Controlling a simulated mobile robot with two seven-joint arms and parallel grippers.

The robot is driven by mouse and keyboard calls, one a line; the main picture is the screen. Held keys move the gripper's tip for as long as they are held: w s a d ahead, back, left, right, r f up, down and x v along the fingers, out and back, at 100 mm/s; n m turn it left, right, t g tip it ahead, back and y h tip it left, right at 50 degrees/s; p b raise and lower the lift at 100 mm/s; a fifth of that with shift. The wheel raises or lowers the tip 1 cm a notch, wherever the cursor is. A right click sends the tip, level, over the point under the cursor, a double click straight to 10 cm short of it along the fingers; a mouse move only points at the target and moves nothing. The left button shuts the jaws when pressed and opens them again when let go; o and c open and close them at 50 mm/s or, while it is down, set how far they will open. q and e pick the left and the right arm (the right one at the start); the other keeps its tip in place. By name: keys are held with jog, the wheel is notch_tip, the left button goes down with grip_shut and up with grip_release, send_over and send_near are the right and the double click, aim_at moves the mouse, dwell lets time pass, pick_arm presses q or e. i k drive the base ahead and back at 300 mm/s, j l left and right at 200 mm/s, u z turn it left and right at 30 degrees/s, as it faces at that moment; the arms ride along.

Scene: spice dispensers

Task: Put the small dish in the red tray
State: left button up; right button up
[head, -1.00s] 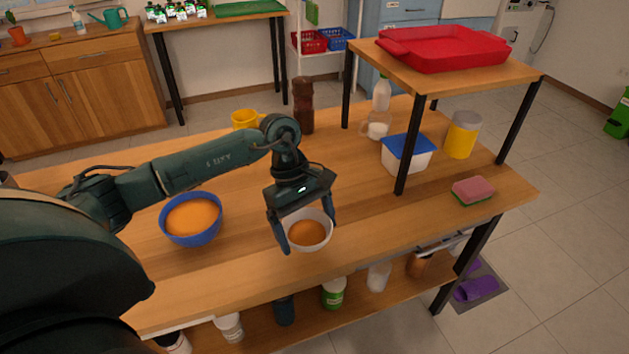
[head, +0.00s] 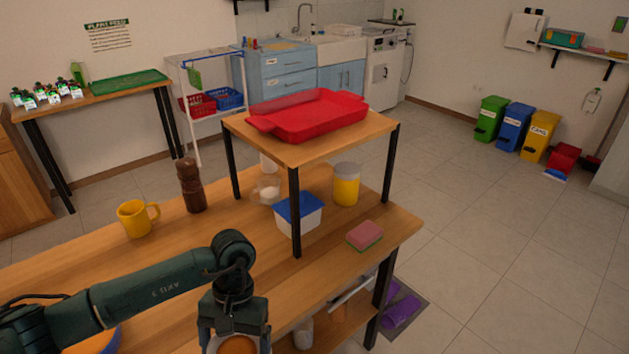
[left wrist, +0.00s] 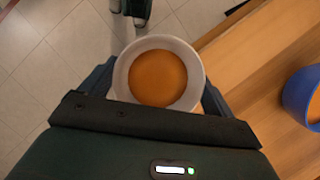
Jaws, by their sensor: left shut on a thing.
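The small dish is a white bowl with an orange-brown inside, cut off at the bottom edge of the head view (head: 238,345) and seen whole in the left wrist view (left wrist: 158,77). My left gripper (head: 236,334) is shut on the dish, with its fingers on opposite sides in the left wrist view (left wrist: 155,85). The dish looks level. The red tray (head: 312,115) is empty and sits on the raised wooden shelf (head: 270,150), farther back and right of my gripper.
Under or near the shelf stand a blue-lidded tub (head: 298,213), a yellow-and-grey canister (head: 346,184) and a pink sponge (head: 364,235). A pepper mill (head: 190,187) and yellow mug (head: 137,218) stand left of it. A blue bowl (left wrist: 303,97) is right in the wrist view. Black shelf legs (head: 295,212) rise nearby.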

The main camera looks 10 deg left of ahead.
aim_at(309, 117)
jog(key=i+l, duration=0.25)
jog(key=l, duration=0.15)
jog(key=i+l+u, duration=0.1)
jog(key=i+l, duration=0.4)
jog(key=l, duration=0.25)
jog(key=i+l+u, duration=0.1)
jog(key=i+l, duration=0.15)
jog(key=l, duration=0.2)
jog(key=i+l+u, duration=0.1)
jog(key=i+l, duration=0.15)
jog(key=l, duration=0.15)
